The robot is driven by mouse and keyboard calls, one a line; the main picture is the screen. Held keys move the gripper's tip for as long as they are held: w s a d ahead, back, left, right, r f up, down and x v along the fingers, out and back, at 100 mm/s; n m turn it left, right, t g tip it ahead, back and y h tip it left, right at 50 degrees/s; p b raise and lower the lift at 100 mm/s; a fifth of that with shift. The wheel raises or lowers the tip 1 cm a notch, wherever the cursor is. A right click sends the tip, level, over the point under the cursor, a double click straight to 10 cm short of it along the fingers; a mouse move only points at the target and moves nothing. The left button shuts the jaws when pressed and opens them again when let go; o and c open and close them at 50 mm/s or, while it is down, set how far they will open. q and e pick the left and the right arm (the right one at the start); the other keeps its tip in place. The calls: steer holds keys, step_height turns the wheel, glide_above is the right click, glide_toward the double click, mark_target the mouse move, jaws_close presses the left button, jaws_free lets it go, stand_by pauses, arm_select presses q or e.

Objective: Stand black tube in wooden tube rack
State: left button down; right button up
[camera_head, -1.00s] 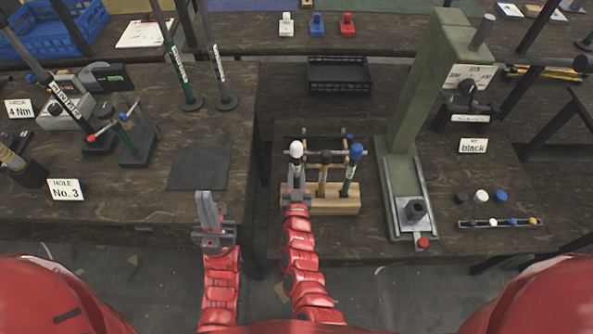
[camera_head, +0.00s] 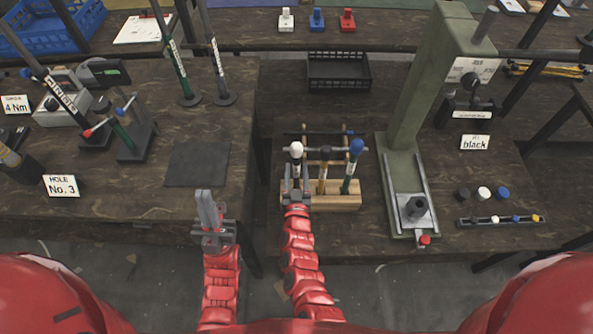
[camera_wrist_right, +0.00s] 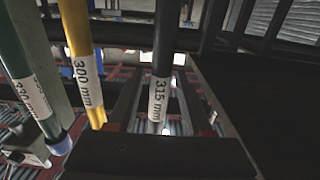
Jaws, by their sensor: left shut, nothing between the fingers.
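The black tube (camera_head: 297,168) with a white cap is upright at the left end of the wooden tube rack (camera_head: 335,203). Its 315 mm label shows in the right wrist view (camera_wrist_right: 160,85). My right gripper (camera_head: 296,190) is low at this tube, with its fingers apart on either side of it. The tube's lower end is hidden by the gripper. A yellow tube (camera_head: 323,178) marked 300 mm and a green tube (camera_head: 349,175) with a blue cap stand beside it in the rack. My left gripper (camera_head: 207,210) is shut and empty, left of the rack.
A green press (camera_head: 405,140) stands close right of the rack. Loose caps (camera_head: 483,193) lie right of the press. A black tray (camera_head: 338,72) is behind the rack. A dark mat (camera_head: 198,165) lies on the left table. Rods stand at its back.

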steer(key=shift+o, duration=0.5)
steer(key=shift+s, duration=0.25)
steer(key=s+p, duration=0.4)
steer(key=s, duration=1.3)
